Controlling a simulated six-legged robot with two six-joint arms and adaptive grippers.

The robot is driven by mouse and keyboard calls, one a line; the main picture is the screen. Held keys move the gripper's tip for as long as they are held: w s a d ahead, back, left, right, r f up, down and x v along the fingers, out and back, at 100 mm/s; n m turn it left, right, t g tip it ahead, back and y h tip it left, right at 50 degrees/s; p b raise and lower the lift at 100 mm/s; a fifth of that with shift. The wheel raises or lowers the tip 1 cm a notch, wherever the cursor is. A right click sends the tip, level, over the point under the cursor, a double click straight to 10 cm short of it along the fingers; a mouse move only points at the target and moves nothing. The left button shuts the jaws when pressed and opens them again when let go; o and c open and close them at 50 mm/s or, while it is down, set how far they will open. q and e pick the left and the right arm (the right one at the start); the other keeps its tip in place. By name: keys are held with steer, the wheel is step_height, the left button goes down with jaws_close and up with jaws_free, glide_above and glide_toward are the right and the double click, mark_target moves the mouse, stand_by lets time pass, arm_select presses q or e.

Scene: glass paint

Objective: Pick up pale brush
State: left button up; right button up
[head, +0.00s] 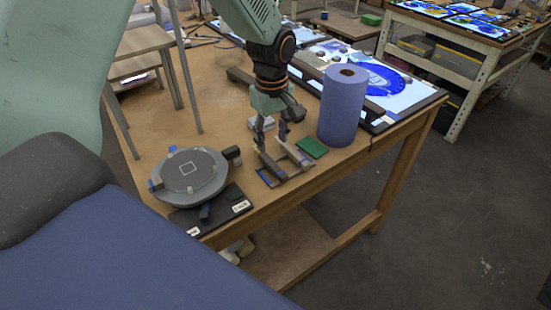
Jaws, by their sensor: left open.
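My left gripper (271,140) points down over the wooden table (215,105), its two fingers apart with nothing clearly between them. Just below and in front of it is a small grey rack (285,168) with thin bars or handles across it. A pale brush cannot be made out clearly at this size; it may be among the thin pieces on the rack, partly hidden by the fingers. I cannot tell whether the fingers touch the rack. My right gripper is not in view.
A tall blue roll (342,106) stands right of the rack, with a green pad (312,148) between them. A round grey turntable (188,174) is to the left. A lit panel with blue glass painting (385,82) lies behind the roll. The table's front edge is near.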

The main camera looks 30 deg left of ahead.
mark_target(271, 162)
arm_select(q)
steer(key=shift+w+a+f, duration=0.1)
steer(key=shift+a+f, duration=0.25)
steer(key=shift+f, duration=0.75)
steer(key=shift+s+d+f, duration=0.2)
steer(key=shift+f, duration=0.45)
steer(key=f, duration=0.3)
steer(key=a+f, duration=0.1)
steer(key=shift+w+f+p, duration=0.25)
steer(key=shift+w+p, duration=0.05)
steer(key=shift+p, duration=0.1)
steer(key=shift+s+d+r, duration=0.2)
steer(key=shift+d, duration=0.2)
steer(key=shift+c, duration=1.3)
steer(key=shift+w+a+f, duration=0.2)
steer(key=shift+a, duration=0.05)
steer(key=c, duration=0.6)
jaws_close()
steer(key=shift+s+d+r, duration=0.1)
steer(key=shift+d+r, duration=0.05)
